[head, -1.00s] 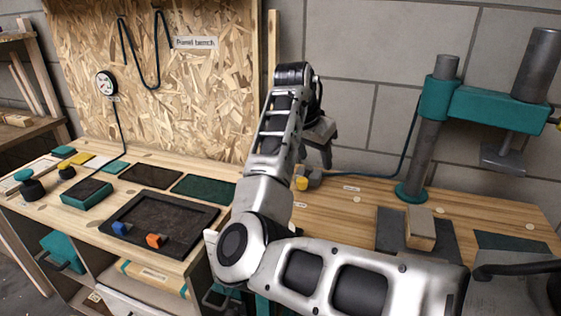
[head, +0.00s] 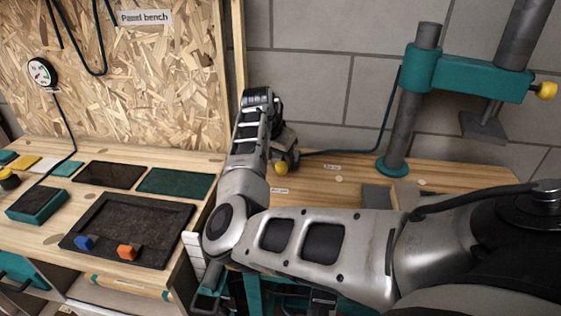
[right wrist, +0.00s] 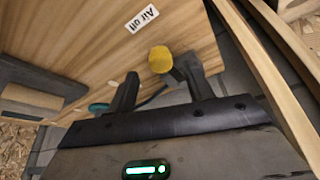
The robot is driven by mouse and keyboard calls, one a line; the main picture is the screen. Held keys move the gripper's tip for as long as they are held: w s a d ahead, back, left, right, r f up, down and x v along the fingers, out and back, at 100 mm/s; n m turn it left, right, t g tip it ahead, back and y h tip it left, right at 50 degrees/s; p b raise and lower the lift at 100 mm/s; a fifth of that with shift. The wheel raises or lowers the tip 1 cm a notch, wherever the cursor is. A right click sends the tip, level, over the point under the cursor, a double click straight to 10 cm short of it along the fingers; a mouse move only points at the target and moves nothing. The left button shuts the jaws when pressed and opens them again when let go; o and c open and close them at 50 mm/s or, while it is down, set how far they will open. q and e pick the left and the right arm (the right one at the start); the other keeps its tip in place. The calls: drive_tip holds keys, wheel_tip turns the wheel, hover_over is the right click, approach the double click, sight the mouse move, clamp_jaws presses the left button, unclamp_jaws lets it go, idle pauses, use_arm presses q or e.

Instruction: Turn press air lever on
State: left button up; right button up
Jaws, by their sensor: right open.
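The air lever's yellow knob (head: 281,168) stands over the wooden bench top, right of the panel, with a dark blue hose (head: 350,152) running from behind it toward the press. My right gripper (head: 286,152) is just above and behind it, partly hidden by my own wrist. In the right wrist view the yellow knob (right wrist: 160,59) lies between the tips of my open gripper (right wrist: 160,70), nearer the right finger. I cannot tell whether a finger touches it. A white "Air off" label (right wrist: 142,18) lies beside the knob. My left gripper is not in view.
The teal and grey press (head: 425,75) stands at the right, with its own yellow knob (head: 545,91). A black tray (head: 130,228) with a blue and an orange piece is on the left bench. A wooden post (head: 235,60) rises close to my right forearm.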

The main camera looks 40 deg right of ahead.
sight(281, 163)
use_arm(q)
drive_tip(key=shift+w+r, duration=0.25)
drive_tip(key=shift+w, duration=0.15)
use_arm(e)
drive_tip(key=shift+x, duration=1.6)
clamp_jaws()
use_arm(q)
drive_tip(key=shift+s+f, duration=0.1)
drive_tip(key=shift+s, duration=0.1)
use_arm(e)
drive_tip(key=shift+w, duration=0.1)
